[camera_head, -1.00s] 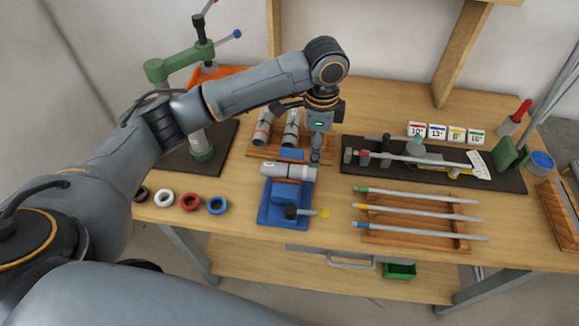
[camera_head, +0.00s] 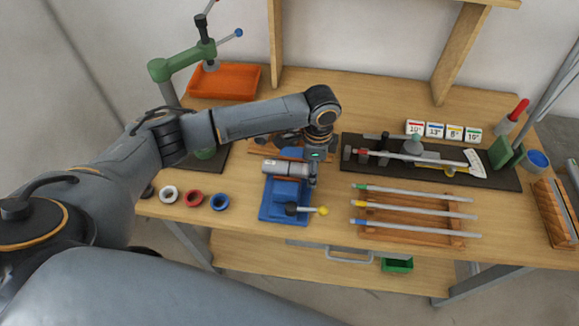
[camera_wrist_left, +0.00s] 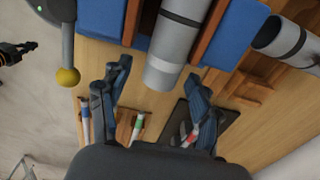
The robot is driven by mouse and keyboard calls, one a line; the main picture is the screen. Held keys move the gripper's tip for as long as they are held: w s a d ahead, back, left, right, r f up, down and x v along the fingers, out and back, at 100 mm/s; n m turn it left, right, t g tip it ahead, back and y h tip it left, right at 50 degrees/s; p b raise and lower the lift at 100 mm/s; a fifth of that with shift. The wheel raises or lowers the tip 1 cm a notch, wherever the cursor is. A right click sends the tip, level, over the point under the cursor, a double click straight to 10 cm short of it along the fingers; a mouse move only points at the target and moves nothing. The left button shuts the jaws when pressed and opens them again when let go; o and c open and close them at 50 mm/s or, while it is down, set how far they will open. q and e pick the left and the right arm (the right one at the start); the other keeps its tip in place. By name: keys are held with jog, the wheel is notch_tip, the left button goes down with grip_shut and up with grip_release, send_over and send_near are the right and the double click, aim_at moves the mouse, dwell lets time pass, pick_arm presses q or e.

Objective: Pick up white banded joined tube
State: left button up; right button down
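The white banded joined tube (camera_head: 284,167) lies level in the blue fixture (camera_head: 272,206). In the left wrist view the tube (camera_wrist_left: 165,70) shows a dark band, and it rests between brown uprights of the blue fixture (camera_wrist_left: 98,18). My left gripper (camera_head: 312,178) is at the tube's right end in the head view. In the left wrist view its two fingers (camera_wrist_left: 160,78) are spread wide, one on each side of the tube's near end, with visible gaps. It is open and holds nothing. My right gripper is not recognisable in either view.
A yellow-knobbed lever (camera_head: 322,210) sticks out from the fixture. Another banded tube (camera_wrist_left: 288,42) lies on the wooden rack behind. Rods on a wooden rack (camera_head: 408,226) and a black tool mat (camera_head: 510,180) are to the right. Coloured rings (camera_head: 193,198) lie left.

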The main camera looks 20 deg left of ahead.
pick_arm(q)
grip_shut()
jog(key=shift+r, duration=0.15)
